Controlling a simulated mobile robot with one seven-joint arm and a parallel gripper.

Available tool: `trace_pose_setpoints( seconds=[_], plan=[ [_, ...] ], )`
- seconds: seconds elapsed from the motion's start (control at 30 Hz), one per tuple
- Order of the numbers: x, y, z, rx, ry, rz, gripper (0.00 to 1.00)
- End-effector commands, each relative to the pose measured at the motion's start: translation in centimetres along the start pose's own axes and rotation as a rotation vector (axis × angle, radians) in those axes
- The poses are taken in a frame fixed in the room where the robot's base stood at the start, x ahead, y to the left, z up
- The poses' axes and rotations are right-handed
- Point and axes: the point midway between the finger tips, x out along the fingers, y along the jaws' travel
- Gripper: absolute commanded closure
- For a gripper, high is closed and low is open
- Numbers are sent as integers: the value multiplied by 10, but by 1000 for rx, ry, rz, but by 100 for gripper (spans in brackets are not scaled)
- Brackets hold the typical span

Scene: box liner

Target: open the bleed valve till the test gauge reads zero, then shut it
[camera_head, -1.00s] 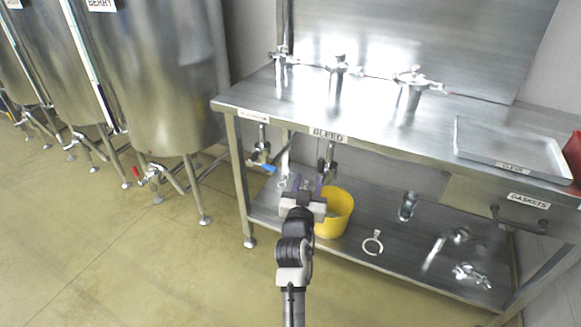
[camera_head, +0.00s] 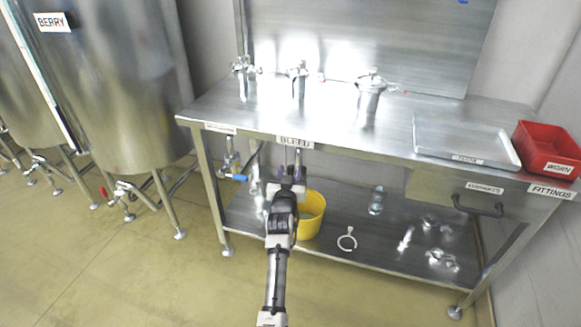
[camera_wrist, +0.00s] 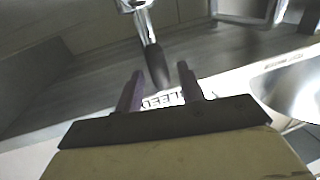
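The bleed valve shows in the wrist view as a metal body with a black lever handle (camera_wrist: 155,62). My gripper (camera_wrist: 160,72) is open, one finger on each side of the handle's end; I cannot tell whether either finger touches it. In the head view my gripper (camera_head: 289,170) is just below the BLEED label (camera_head: 295,142) on the bench's front edge and hides most of the valve. The label shows upside down in the wrist view (camera_wrist: 163,99). I cannot make out a test gauge or its reading in either view.
A blue-handled valve (camera_head: 236,177) hangs under the bench to the left. A yellow bucket (camera_head: 313,212) stands on the lower shelf (camera_head: 330,262), beside a ring clamp (camera_head: 347,239). The steel bench (camera_head: 330,125) bears a tray (camera_head: 462,152) and a red bin (camera_head: 548,150). Floor is clear at left.

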Motion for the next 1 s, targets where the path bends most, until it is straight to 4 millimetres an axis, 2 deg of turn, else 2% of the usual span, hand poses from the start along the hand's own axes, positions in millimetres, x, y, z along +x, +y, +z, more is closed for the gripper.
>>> trace_pose_setpoints(
  seconds=[0.2,0.5,0.57,0.8,1.0],
  plan=[
    [16,0,0,0,0,0,61],
    [18,0,0,-1,1,-1,61],
    [17,0,0,-1,1,-1,67],
    [17,0,0,-1,0,-1,98],
    [17,0,0,-1,0,-1,100]
  ],
)
